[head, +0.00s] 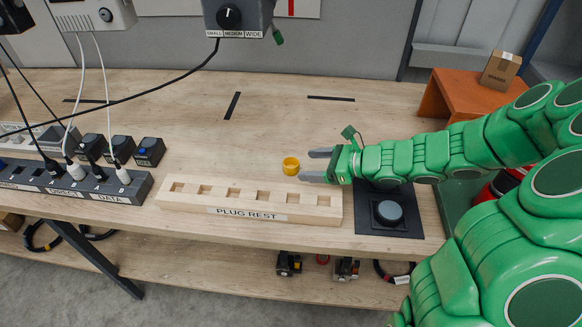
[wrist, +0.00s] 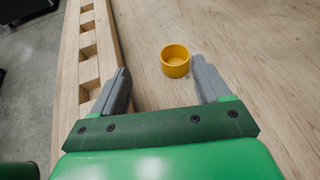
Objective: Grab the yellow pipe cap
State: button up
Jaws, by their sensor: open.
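The yellow pipe cap (head: 291,166) stands on the wooden bench, just behind the plug rest. It looks like a short cup with its open side up. My gripper (head: 312,166) is open and empty, with its two grey fingers pointing left toward the cap, just short of it. In the wrist view the cap (wrist: 175,61) sits ahead of my gripper (wrist: 162,80), beyond the fingertips and nearer the right finger. Nothing hides the cap in either view.
The wooden plug rest (head: 248,201) with square holes lies along the bench front, close to the cap and fingers. A black panel with a round knob (head: 389,212) is under my arm. Black socket blocks (head: 72,180) and cables are at left. The bench behind the cap is clear.

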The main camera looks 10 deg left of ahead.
aim_at(285, 164)
jog(key=shift+w+d+f+m+t, duration=0.2)
jog(key=shift+w+f+m+t, duration=0.1)
jog(key=shift+w+f+m, duration=0.25)
jog(key=shift+x, duration=1.25)
jog(key=shift+w+a+f, duration=0.35)
jog(key=shift+a, duration=0.15)
jog(key=shift+w+a+f, duration=0.3)
jog(key=shift+a+f, duration=0.05)
jog(key=shift+a, duration=0.2)
jog(key=shift+x, duration=1.15)
jog(key=shift+w, duration=0.1)
jog(key=c, duration=1)
